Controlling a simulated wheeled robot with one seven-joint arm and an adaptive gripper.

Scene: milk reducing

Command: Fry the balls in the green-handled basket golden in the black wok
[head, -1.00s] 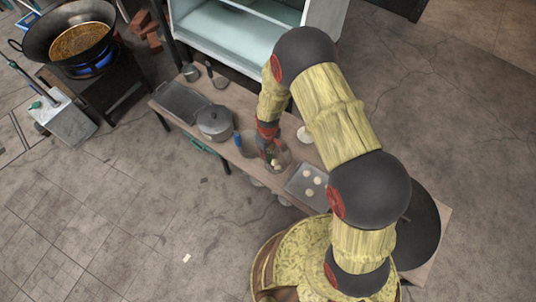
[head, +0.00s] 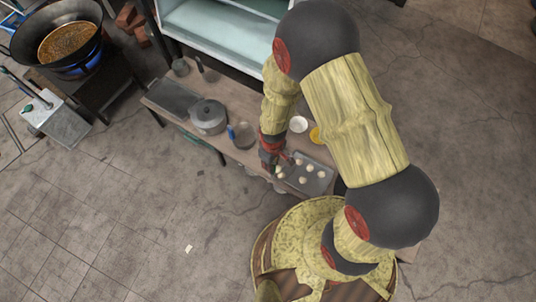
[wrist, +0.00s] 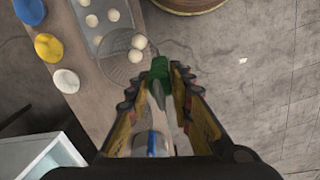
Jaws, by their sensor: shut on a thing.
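In the wrist view my gripper (wrist: 160,88) is shut on the green handle (wrist: 160,70) of a wire basket. The round mesh of the basket (wrist: 116,68) shows beyond the handle, with pale balls (wrist: 137,42) in it. It overlaps the near end of a grey tray (wrist: 100,8) in this view; I cannot tell whether they touch. In the head view my gripper (head: 271,158) is at the table's front edge, left of the tray (head: 325,183) with several pale balls. The black wok (head: 22,45) holds brown oil (head: 70,42) at the far upper left.
A lidded pot (head: 208,117), a dark tray (head: 172,97) and a white bowl (head: 298,124) stand on the wooden table (head: 185,133). A white cabinet (head: 228,35) is behind it. Open paved floor (head: 130,220) lies in front and to the left.

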